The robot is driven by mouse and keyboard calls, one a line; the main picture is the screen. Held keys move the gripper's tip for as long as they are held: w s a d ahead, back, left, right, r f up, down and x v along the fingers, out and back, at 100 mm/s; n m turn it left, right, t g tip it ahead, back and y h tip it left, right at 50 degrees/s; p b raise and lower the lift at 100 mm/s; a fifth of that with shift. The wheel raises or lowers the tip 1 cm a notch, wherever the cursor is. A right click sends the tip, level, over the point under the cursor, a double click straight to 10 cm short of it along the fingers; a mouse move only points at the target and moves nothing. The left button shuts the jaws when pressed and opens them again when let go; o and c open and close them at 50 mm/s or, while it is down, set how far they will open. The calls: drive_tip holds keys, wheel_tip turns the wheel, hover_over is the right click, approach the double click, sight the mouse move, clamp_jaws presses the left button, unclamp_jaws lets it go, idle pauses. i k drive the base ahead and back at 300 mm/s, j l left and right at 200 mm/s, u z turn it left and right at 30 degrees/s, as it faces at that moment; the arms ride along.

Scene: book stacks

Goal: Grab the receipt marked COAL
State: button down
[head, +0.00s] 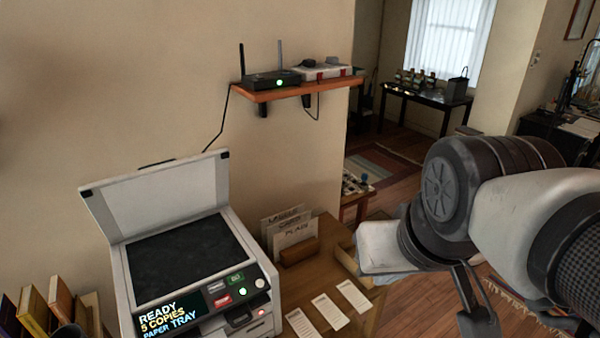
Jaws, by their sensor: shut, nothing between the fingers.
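Three white paper slips lie side by side on the wooden desk (376,318): a left slip (303,326), a middle slip (330,312) and a right slip (354,297). Their print is too small to read, so I cannot tell which is marked COAL. My arm reaches in from the right, and its wrist partly covers the desk's right side. The dark end of my gripper (477,320) points down to the right of the slips, apart from them. It is shut and holds nothing; its fingertips are hard to make out.
A copier (190,262) with a raised lid stands left of the slips, its screen reading READY, 5 COPIES, PAPER TRAY. A wooden holder (299,250) with cards stands behind them. A wall shelf (295,88) carries a router (272,79). Books (45,305) stand at lower left.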

sight(325, 306)
drive_tip(key=i+l+u, duration=0.2)
drive_tip(key=u, duration=0.15)
drive_tip(key=i+l+u, duration=0.2)
drive_tip(key=u, duration=0.15)
drive_tip(key=k+l, duration=0.1)
drive_tip(key=i+l+u, duration=0.25)
drive_tip(key=k+j, duration=0.05)
drive_tip(key=j, duration=0.05)
